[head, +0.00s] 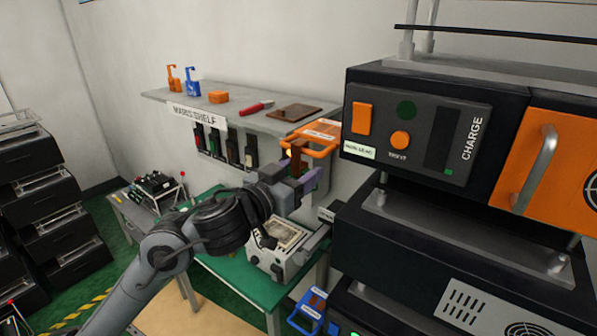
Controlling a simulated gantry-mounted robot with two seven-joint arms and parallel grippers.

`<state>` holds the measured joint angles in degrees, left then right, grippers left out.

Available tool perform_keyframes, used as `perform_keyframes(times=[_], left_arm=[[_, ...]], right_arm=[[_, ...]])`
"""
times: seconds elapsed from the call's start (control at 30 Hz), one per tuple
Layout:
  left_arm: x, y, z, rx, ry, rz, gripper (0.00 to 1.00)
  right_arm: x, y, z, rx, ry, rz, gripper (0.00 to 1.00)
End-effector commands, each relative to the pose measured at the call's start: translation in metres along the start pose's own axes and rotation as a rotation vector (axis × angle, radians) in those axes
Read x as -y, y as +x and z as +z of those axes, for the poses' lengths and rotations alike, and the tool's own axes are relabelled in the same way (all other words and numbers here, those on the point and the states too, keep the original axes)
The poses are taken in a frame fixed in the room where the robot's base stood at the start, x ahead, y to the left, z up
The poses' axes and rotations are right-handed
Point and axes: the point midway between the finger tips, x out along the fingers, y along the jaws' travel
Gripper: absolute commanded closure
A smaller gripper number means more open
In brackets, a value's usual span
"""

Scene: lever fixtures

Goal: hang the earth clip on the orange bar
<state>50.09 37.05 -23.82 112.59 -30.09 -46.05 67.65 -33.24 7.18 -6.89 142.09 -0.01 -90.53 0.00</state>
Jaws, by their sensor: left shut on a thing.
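My left gripper (297,184) is shut on a small brown upright piece (296,160), which I take to be the earth clip. The clip's lower part is hidden by the fingers, and its top reaches up to the orange bar (322,153). The bar is part of an orange frame with a white label, at the right end of the shelf, left of the charge unit. The clip overlaps the bar's left part in the head view; I cannot tell whether it is hooked over it, touching or in front. My right gripper is not in view.
The black charge unit (419,122) stands close on the right. A green table (240,279) with a boxed device (282,247) lies below.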

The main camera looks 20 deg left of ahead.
Motion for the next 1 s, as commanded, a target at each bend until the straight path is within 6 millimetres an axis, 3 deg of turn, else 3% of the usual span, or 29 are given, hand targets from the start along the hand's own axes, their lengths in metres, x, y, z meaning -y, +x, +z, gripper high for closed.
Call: perform_keyframes(times=[0.2,0.23,0.4,0.77,1.0], left_arm=[[0.000,0.000,0.000,-0.001,0.000,0.000,0.73],[0.000,0.000,0.000,-0.001,0.000,0.000,0.40],[0.000,0.000,0.000,-0.001,0.000,0.000,0.14],[0.000,-0.003,0.000,0.000,0.001,0.000,0.14],[0.000,-0.029,0.001,0.000,0.002,0.000,0.14]], right_arm=[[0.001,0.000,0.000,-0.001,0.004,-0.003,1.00],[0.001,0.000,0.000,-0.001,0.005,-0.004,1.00],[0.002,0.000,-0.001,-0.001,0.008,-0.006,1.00],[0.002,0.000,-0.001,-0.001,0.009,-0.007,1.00],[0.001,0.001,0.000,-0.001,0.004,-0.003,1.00]])
